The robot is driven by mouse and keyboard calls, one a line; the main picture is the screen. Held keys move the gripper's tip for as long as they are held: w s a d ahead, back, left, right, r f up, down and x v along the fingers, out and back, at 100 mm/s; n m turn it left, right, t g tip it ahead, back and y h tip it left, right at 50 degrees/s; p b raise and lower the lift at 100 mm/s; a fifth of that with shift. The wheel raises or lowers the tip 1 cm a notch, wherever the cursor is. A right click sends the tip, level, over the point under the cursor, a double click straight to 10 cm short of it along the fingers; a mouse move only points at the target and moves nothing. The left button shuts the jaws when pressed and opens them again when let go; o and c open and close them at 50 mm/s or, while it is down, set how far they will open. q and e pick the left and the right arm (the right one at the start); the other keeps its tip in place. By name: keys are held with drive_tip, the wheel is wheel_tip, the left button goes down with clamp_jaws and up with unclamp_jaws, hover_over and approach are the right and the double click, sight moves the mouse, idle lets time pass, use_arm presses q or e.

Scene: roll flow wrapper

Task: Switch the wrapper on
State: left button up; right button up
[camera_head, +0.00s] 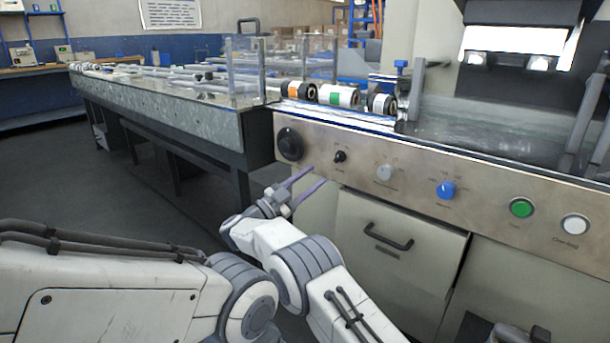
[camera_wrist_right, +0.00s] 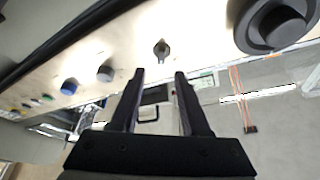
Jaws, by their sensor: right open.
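The wrapper (camera_head: 330,140) has a metal control panel along its front. From left to right the panel carries a large black rotary knob (camera_head: 290,144), a small black knob (camera_head: 340,156), a grey knob (camera_head: 385,172), a blue knob (camera_head: 446,190), a green button (camera_head: 521,208) and a white button (camera_head: 575,224). My right gripper (camera_head: 318,176) is open and empty, just in front of and below the small black knob. In the right wrist view the small black knob (camera_wrist_right: 162,48) shows beyond and between the open fingertips (camera_wrist_right: 159,72), apart from them. My left gripper is not in view.
A drawer with a black handle (camera_head: 388,236) sits below the panel. A conveyor (camera_head: 170,100) with a clear guard (camera_head: 250,70) extends to the left. Labelled rollers (camera_head: 338,96) lie above the panel. Open floor (camera_head: 60,180) is at the left.

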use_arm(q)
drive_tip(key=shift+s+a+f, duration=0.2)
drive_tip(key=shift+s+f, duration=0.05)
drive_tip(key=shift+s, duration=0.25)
use_arm(e)
drive_tip(key=v, duration=0.2)
drive_tip(key=shift+s+a+f, duration=0.1)
drive_tip(key=shift+s+a, duration=0.05)
drive_tip(key=shift+a, duration=0.1)
drive_tip(key=shift+a, duration=0.1)
